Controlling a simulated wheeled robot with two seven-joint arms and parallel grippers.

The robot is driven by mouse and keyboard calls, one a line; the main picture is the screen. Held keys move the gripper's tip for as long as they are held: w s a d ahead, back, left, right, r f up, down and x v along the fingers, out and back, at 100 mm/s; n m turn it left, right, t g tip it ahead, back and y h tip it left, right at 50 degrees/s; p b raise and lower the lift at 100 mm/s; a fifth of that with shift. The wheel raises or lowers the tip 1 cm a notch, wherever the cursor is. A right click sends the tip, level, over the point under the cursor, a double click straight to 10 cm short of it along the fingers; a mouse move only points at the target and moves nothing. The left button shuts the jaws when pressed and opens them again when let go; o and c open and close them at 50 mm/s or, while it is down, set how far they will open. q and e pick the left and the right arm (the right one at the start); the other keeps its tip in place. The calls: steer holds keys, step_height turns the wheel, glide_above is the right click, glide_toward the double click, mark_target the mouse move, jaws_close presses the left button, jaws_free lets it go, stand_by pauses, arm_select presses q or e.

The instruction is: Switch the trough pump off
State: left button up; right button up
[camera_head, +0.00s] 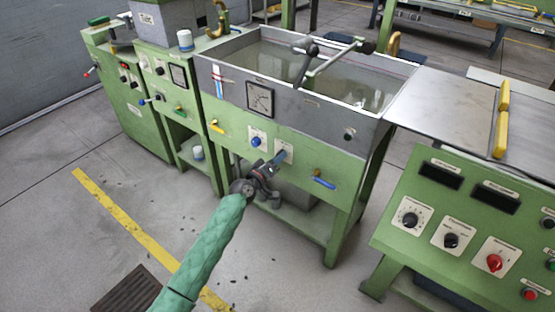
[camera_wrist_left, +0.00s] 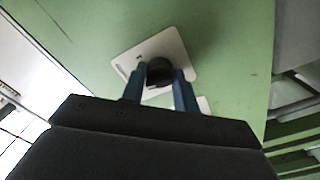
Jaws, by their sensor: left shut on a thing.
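The water trough (camera_head: 240,68) stands on a green frame with a green front panel (camera_head: 320,163). A white switch plate (camera_head: 287,146) sits on that panel, right of a blue knob (camera_head: 256,141). My left gripper (camera_head: 277,159) is at this plate, its blue fingers reaching up to it from below. In the left wrist view, the fingers (camera_wrist_left: 160,80) are shut on a dark round knob (camera_wrist_left: 159,67) on a white plate (camera_wrist_left: 177,47). The knob's lower part and its pointer are hidden by the fingers. The plate's lettering is too small to read. My right gripper is not in view.
A lever with a blue grip (camera_head: 324,183) sticks out right of my gripper, and a yellow one (camera_head: 216,127) at left. A control desk (camera_head: 440,262) with several knobs stands at right. The floor in front of the trough is mostly clear.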

arm_select(q)
steer(key=shift+n, duration=1.1)
steer(key=o, duration=1)
steer(key=shift+c, duration=0.2)
steer(key=v, duration=0.8)
